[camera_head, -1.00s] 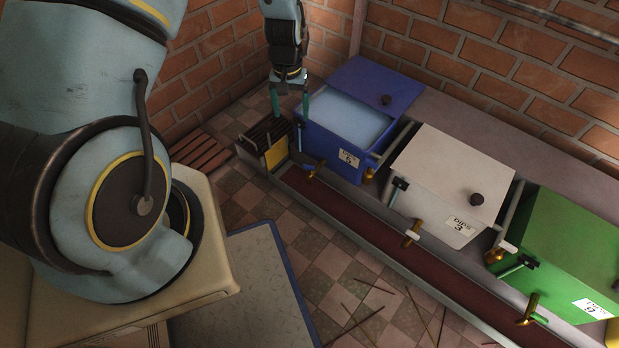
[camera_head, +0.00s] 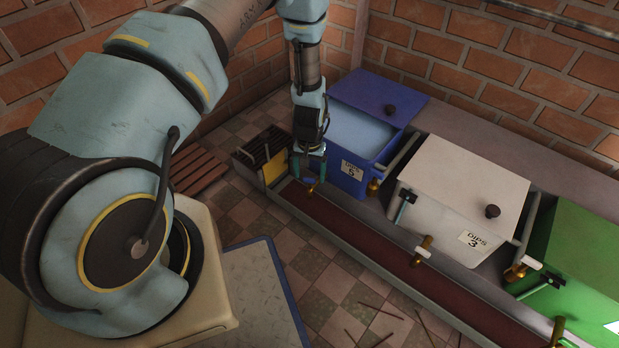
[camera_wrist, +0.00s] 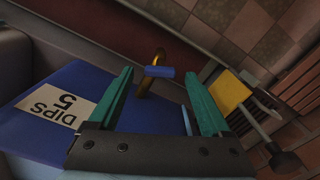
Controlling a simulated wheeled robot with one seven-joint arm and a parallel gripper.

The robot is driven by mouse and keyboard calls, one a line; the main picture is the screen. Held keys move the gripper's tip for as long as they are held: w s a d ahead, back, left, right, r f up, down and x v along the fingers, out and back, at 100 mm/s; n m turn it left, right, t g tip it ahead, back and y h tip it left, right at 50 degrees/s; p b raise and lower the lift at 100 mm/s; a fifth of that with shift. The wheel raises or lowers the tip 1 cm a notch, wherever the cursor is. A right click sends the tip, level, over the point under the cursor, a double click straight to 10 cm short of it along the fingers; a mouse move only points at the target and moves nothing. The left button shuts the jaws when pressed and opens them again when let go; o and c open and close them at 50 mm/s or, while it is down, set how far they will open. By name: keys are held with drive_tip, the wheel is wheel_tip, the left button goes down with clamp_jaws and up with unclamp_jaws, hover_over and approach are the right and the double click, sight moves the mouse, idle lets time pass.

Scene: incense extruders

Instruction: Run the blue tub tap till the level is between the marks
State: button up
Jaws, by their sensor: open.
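The blue tub (camera_head: 352,181) stands at the left end of the row, with a "DIPS 5" label on its front. Its lid (camera_head: 378,95) is set back, so pale blue liquid (camera_head: 360,136) shows inside. No level marks can be made out. A brass tap (camera_head: 312,188) is low on its front; the wrist view shows the brass spout (camera_wrist: 151,82) and a blue handle (camera_wrist: 159,72). My gripper (camera_head: 311,172) is open and points down at this tap. In the wrist view my gripper (camera_wrist: 158,78) has the handle showing between its teal fingertips; contact cannot be told.
A white tub (camera_head: 461,190) and a green tub (camera_head: 585,262) stand to the right with their own brass taps. A dark red trough (camera_head: 370,235) runs along the front. A slatted box with a yellow panel (camera_head: 274,168) is just left of my gripper.

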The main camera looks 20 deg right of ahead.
drive_tip(key=shift+f, duration=0.55)
